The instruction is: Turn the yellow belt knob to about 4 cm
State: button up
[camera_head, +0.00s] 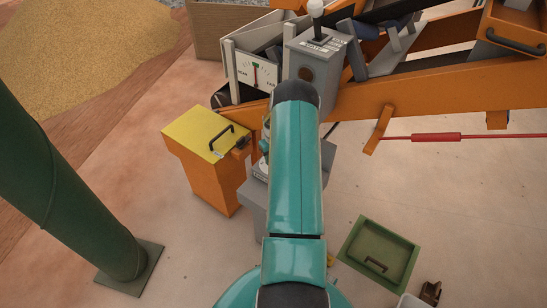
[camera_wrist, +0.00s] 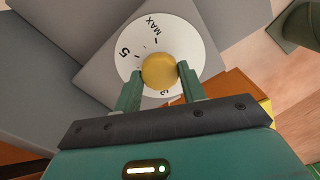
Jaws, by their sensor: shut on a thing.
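The yellow belt knob (camera_wrist: 159,71) sits at the middle of a round white dial in the wrist view. The dial (camera_wrist: 129,72) carries the marks MAX, 5 and what looks like a 3 near the bottom, partly covered. My gripper (camera_wrist: 160,76) has one green finger on each side of the knob and is shut on it. The knob's pointer cannot be made out, so its setting is unclear. In the head view my teal arm hides the knob and most of the dial.
In the head view a yellow-topped orange box (camera_head: 197,130) with a black handle stands left of my arm. A grey lever box (camera_head: 314,62) is on the orange machine behind. A green tray (camera_head: 379,252) lies at right. A green post (camera_head: 75,190) stands at left.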

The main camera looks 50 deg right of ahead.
jog(key=m, duration=0.5)
jog(key=shift+m, duration=2.4)
jog(key=o, duration=1)
jog(key=shift+c, duration=0.2)
notch_tip(320, 180, up, 14)
